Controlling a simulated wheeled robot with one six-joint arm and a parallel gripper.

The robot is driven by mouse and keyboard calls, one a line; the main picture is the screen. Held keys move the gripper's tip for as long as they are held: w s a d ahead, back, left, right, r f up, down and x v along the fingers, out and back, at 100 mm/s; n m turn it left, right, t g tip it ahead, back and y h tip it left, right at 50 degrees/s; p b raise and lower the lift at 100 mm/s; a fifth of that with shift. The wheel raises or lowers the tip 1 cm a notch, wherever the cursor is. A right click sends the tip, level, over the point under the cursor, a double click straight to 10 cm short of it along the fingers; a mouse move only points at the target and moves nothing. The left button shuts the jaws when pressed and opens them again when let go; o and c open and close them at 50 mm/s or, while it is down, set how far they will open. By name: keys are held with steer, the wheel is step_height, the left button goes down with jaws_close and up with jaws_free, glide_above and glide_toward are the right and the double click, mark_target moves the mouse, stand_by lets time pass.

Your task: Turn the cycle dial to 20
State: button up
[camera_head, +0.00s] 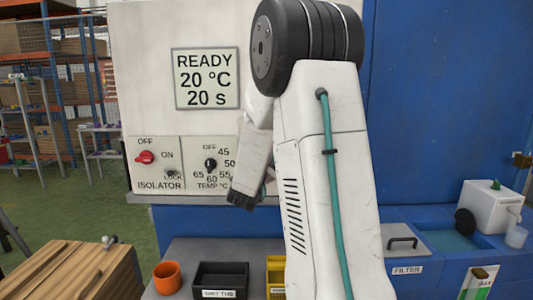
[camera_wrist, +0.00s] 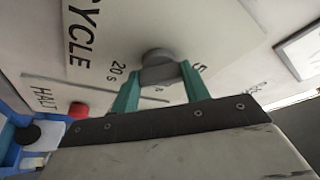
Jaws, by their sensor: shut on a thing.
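The cycle dial (camera_wrist: 158,66) is a grey round knob on a pale panel lettered CYCLE (camera_wrist: 78,35) in the wrist view. My gripper (camera_wrist: 160,84) has its two teal fingers on either side of the knob and is shut on it. The "20 s" mark (camera_wrist: 118,70) is beside the knob, and part of a "15" mark shows on its other side. The dial's pointer cannot be made out. In the head view my arm hides the dial. The display (camera_head: 206,78) there reads READY, 20 °C, 20 s.
A red button (camera_wrist: 78,110) sits near the HALT label (camera_wrist: 42,98). In the head view, the red isolator knob (camera_head: 146,157) and black temperature knob (camera_head: 210,165) are left of my arm. Below are an orange cup (camera_head: 167,278), a black tub (camera_head: 220,280) and a yellow bin (camera_head: 275,275).

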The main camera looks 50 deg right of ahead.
steer(key=shift+f, duration=0.1)
steer(key=o, duration=1)
steer(key=shift+v, duration=3.9)
